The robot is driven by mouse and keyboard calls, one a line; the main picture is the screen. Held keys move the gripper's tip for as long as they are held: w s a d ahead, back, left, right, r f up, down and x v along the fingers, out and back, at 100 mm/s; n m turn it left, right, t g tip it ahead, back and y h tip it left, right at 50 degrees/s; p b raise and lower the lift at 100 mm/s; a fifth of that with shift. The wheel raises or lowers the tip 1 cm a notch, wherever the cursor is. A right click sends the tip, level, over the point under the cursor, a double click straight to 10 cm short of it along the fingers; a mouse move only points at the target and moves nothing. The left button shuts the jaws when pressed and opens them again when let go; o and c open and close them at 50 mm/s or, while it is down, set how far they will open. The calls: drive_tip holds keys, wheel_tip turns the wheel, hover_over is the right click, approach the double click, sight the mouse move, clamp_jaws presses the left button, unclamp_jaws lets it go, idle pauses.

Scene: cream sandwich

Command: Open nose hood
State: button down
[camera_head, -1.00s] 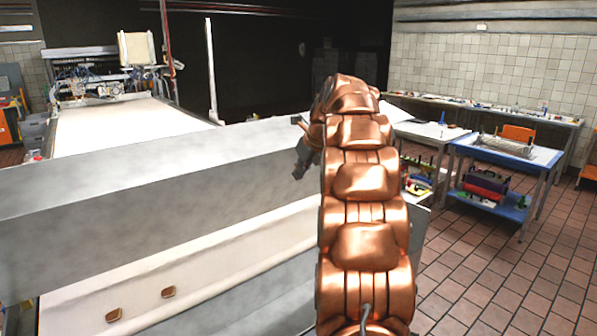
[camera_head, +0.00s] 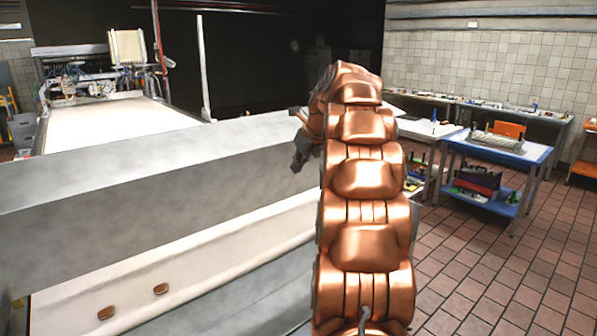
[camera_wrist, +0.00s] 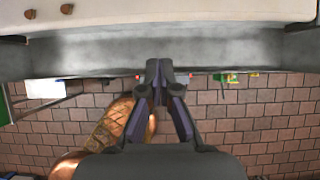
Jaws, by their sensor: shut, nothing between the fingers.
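A long grey metal hood (camera_head: 150,180), which I take to be the nose hood, spans the machine across the left and middle of the head view. A grey panel (camera_wrist: 230,52), probably the same hood, runs across the upper part of the wrist view. My gripper (camera_head: 302,155) is at the right end of the hood, partly hidden behind my copper arm. In the wrist view, my gripper (camera_wrist: 160,68) is shut and empty, its dark fingertips together over the grey panel's lower edge. I cannot tell if they touch it.
A cream belt (camera_head: 190,265) with two brown biscuits lies in front of the hood. Another white conveyor (camera_head: 115,122) is behind it. A blue-topped workbench (camera_head: 500,150) stands to the right. The tiled floor (camera_head: 470,270) there is clear.

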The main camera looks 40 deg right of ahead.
wheel_tip(320, 180, up, 8)
drive_tip(key=shift+w+f, duration=0.2)
drive_tip(key=shift+w, duration=0.05)
drive_tip(key=c, duration=1.8)
unclamp_jaws()
drive_tip(key=shift+c, duration=0.2)
